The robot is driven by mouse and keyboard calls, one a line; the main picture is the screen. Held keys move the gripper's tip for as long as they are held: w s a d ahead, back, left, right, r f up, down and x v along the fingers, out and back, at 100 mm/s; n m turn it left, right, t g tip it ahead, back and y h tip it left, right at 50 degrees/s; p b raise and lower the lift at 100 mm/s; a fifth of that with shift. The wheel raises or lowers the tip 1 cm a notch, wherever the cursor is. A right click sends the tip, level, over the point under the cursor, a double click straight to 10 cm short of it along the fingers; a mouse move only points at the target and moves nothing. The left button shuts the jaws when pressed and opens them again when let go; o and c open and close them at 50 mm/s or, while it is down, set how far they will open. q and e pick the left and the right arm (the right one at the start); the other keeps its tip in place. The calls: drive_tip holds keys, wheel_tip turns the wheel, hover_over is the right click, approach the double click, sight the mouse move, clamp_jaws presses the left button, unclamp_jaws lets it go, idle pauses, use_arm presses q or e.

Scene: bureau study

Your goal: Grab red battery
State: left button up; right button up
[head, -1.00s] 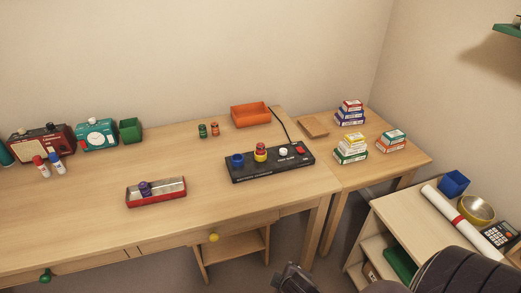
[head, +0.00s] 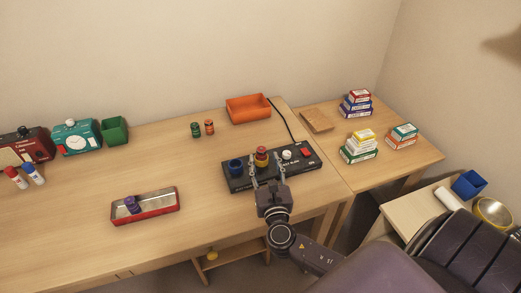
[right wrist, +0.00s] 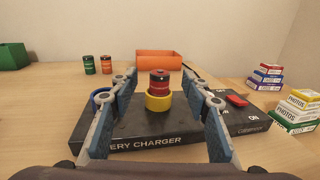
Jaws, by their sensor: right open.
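The red battery (right wrist: 159,83) stands upright in the yellow ring socket (right wrist: 159,101) of the black battery charger (right wrist: 130,128). In the head view the red battery (head: 261,153) shows just beyond my right gripper's fingertips. My right gripper (head: 268,174) is open, reaching over the charger's front edge. In the right wrist view its two fingers (right wrist: 160,95) stand on either side of the battery, with gaps between. My left gripper is not in view.
The charger also bears a blue ring socket (head: 235,166), a white knob (head: 287,154) and a red switch (head: 305,153). Green and orange batteries (head: 202,129) and an orange tray (head: 249,110) stand behind. A metal-lined red tray (head: 160,204) holds a purple battery (head: 131,205).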

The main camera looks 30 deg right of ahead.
sight(262, 152)
drive_tip(key=x, duration=0.6)
drive_tip(key=shift+w+d+f+p, duration=0.1)
drive_tip(key=shift+w+f+p, duration=0.15)
drive_tip(key=shift+p, duration=0.1)
drive_tip(key=shift+c, duration=0.4)
drive_tip(key=c, duration=0.5)
drive_tip(key=shift+c, duration=1.3)
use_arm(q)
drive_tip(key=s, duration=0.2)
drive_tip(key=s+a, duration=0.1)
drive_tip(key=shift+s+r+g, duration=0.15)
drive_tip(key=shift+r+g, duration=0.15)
use_arm(e)
clamp_jaws()
